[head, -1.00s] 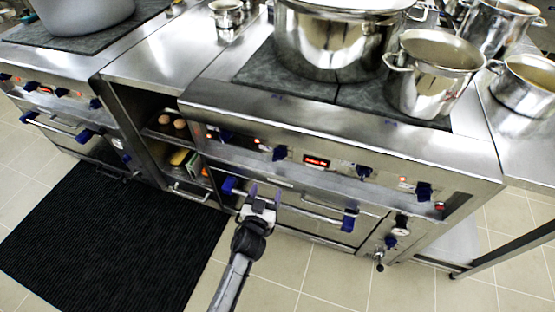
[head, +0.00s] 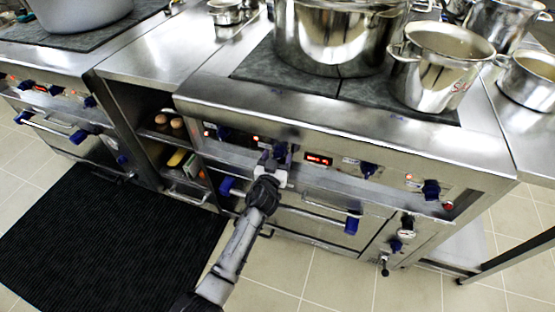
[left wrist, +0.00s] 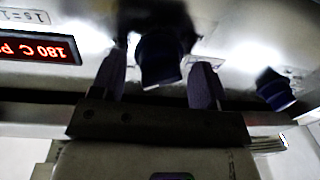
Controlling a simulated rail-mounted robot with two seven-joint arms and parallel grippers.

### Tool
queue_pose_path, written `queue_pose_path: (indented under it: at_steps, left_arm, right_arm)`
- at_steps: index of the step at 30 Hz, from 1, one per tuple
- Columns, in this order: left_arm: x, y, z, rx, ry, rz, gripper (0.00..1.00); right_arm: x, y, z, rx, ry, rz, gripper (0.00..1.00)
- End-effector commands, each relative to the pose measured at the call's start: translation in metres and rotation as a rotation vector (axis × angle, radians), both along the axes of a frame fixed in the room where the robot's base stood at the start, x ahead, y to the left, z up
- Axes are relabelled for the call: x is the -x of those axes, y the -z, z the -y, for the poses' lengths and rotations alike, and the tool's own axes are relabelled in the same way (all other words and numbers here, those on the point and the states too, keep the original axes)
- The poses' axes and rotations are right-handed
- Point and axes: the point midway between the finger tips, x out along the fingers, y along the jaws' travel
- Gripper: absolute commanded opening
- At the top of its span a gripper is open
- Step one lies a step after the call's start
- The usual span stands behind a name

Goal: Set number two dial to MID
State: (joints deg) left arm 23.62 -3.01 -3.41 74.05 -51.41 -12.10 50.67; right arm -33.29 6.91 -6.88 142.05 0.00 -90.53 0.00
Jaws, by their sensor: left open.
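The second dial from the left (head: 280,148) is a dark blue knob on the front panel (head: 340,150) of the middle stove. My left gripper (head: 276,161) is right in front of it with the jaws open. In the left wrist view the blue knob (left wrist: 160,60) stands between the two fingers of the left gripper (left wrist: 158,80), with a gap visible beside the fingers. The dial's pointer and markings are too dark or covered to read. My right gripper is not in view.
Neighbouring blue dials are at left (head: 222,133) and right (head: 369,169); a red-lit display (head: 319,160) sits between them. An oven handle (head: 315,213) runs below the panel. Steel pots, including a large stockpot (head: 335,40), stand on the cooktop above.

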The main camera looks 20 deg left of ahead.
Motion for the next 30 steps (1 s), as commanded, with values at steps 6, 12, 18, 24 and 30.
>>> queue_pose_path:
  at_steps: [6,12,18,24,30]
  left_arm:
    - [-0.0043,-0.0005,-0.0005,0.0,0.0,0.0,0.68]
    - [-0.0042,-0.0006,-0.0004,-0.001,0.0,0.0,0.67]
    - [-0.0041,-0.0005,-0.0004,-0.001,0.0,0.0,0.48]
    - [-0.004,-0.0004,-0.0004,-0.001,0.0,0.0,0.29]
    - [-0.004,-0.0004,-0.0004,-0.003,0.0,0.001,0.2]
  right_arm:
    - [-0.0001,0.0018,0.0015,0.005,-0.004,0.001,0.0]
    - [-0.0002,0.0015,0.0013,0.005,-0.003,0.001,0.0]
    - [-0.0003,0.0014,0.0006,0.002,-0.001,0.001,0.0]
    - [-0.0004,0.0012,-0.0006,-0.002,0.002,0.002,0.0]
    - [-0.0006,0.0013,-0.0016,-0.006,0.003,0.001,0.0]
